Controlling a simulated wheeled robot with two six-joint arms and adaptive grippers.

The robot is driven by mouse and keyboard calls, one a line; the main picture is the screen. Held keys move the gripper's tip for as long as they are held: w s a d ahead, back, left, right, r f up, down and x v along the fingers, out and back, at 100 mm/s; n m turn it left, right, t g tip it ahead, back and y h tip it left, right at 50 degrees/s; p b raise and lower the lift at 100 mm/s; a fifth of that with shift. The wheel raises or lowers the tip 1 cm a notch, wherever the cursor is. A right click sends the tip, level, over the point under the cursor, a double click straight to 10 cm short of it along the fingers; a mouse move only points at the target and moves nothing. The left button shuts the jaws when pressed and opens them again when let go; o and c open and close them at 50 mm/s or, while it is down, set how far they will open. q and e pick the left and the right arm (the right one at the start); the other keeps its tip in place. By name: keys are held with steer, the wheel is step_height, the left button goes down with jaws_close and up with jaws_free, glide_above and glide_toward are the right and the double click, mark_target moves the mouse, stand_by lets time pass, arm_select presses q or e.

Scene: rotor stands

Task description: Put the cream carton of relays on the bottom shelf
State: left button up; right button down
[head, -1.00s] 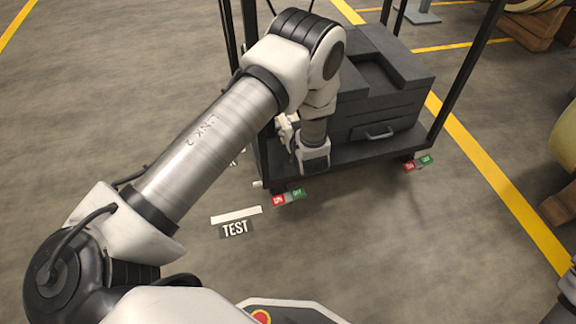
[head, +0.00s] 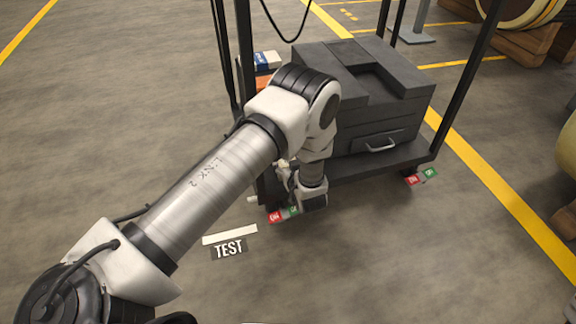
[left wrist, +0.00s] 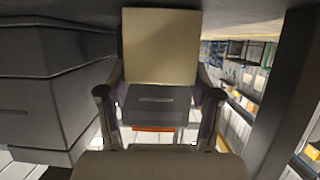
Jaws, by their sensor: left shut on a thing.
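The cream carton (left wrist: 160,46) shows in the left wrist view, upright in the picture between the fingers of my left gripper (left wrist: 160,92), which is shut on it. In the head view my left arm reaches to the near left corner of the black cart, and its wrist hides the carton and most of the gripper (head: 284,172). The cart's bottom shelf (head: 390,163) is a dark deck. I cannot tell whether the carton touches it. My right gripper is not in view.
A large dark grey case (head: 375,115) fills much of the deck, and stands at the left in the left wrist view. A white-and-blue box (head: 267,60) is at the cart's far left. Black cart posts (head: 465,75) rise around the deck. Open floor lies in front.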

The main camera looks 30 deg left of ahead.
arm_select(q)
steer(key=shift+f, duration=0.15)
steer(key=o, duration=1.3)
